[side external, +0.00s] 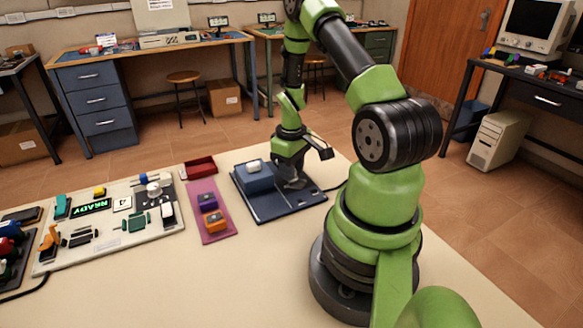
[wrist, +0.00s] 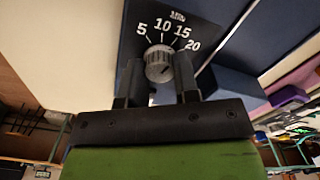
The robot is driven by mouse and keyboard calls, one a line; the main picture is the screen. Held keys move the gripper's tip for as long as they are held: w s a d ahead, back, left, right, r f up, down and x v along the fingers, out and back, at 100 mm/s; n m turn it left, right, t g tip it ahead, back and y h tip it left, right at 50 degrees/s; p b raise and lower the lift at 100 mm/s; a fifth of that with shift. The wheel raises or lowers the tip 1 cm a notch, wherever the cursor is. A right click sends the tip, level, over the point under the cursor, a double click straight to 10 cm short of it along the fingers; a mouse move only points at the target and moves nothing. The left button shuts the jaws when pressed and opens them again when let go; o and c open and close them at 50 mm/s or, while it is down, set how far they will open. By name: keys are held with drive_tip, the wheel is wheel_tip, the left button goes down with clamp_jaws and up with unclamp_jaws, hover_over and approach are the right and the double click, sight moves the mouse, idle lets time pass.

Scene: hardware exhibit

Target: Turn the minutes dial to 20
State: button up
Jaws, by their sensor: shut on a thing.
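The minutes dial (wrist: 158,63) is a small round grey ribbed knob on a dark panel (wrist: 213,14) in the wrist view. White figures 5, 10, 15 and 20 fan around it, with 20 at the right. I cannot tell which figure its mark points to. My gripper (wrist: 157,76) has one dark finger on each side of the knob and is shut on it. In the side external view my gripper (side external: 291,168) is down at the dark blue base (side external: 270,210), and the dial is hidden behind it.
A blue box with a white top (side external: 254,179) stands on the base, left of my gripper. A pink mat (side external: 214,229) with purple and orange blocks, a red tray (side external: 199,166) and a pale board (side external: 110,247) with controls lie further left. The front table top is clear.

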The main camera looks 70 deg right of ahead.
drive_tip(key=shift+m, duration=3)
drive_tip(key=o, duration=0.9)
drive_tip(key=shift+o, duration=0.2)
wheel_tip(320, 180, up, 10)
